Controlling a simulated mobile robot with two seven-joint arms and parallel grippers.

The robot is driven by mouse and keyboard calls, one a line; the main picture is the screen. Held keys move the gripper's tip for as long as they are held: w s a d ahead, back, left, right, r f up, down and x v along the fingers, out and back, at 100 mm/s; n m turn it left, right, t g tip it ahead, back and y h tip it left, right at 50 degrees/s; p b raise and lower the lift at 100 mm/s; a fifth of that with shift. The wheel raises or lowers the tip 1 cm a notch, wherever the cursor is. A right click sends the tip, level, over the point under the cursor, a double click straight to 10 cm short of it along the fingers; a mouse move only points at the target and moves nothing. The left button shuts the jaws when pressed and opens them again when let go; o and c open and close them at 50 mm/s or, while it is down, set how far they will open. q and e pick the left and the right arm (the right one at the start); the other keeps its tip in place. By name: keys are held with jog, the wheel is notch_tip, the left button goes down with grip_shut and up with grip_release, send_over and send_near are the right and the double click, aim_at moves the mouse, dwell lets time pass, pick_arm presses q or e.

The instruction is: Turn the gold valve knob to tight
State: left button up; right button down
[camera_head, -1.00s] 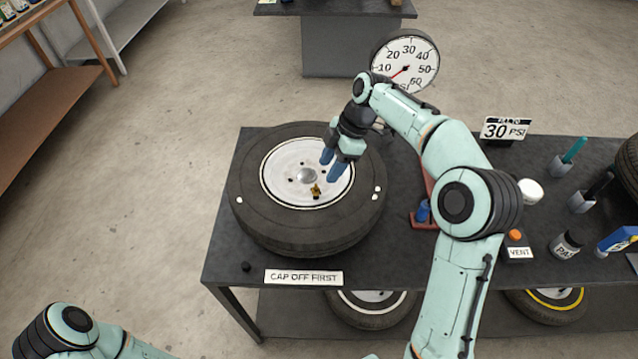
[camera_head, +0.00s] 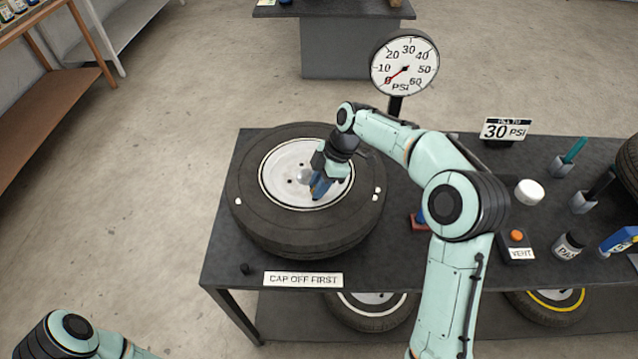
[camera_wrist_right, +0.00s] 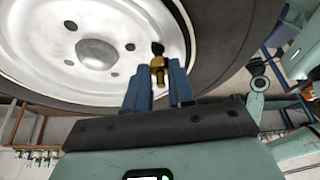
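The gold valve knob (camera_wrist_right: 158,70) with a dark tip shows in the right wrist view near the rim of the white wheel (camera_wrist_right: 75,45). In the head view it is hidden behind my right gripper (camera_head: 318,190), which is over the lower right of the wheel (camera_head: 285,170). In the wrist view the two blue fingertips of my right gripper (camera_wrist_right: 159,75) stand apart on either side of the knob, with small gaps visible. I cannot tell how deep the knob sits between them. My left gripper is out of view; only part of that arm shows at the lower left.
The tire (camera_head: 255,215) lies flat on a dark table (camera_head: 225,265). A small black cap (camera_head: 245,268) sits by the "CAP OFF FIRST" label (camera_head: 304,279). A pressure gauge (camera_head: 404,63) reads near 0. A vent button (camera_head: 517,236), jars and tools stand to the right.

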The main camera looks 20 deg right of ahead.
jog(key=shift+s+f+m+t+b, duration=0.15)
jog(key=shift+m+t+b, duration=0.35)
jog(key=shift+m+b, duration=0.5)
jog(key=m+t+b, duration=0.1)
jog(key=m, duration=0.2)
jog(key=shift+s+a+m+h, duration=0.1)
jog(key=shift+m+h, duration=0.3)
jog(key=m+t+b, duration=0.1)
jog(key=m, duration=0.1)
jog(key=shift+s+a+m+h, duration=0.1)
jog(key=shift+m+h, duration=0.2)
jog(key=shift+h, duration=0.1)
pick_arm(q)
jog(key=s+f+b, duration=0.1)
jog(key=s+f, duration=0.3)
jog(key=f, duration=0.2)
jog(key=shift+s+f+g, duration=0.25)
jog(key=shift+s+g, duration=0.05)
pick_arm(e)
jog(key=shift+a+r+m+t+h, duration=0.1)
jog(key=shift+m+t+h, duration=0.15)
jog(key=shift+m, duration=0.75)
jog(key=shift+r+m+t+h, duration=0.15)
jog(key=shift+m+h, duration=0.2)
jog(key=shift+m, duration=0.65)
jog(key=c, duration=1)
grip_release()
jog(key=shift+f, duration=0.1)
jog(key=shift+o, duration=0.2)
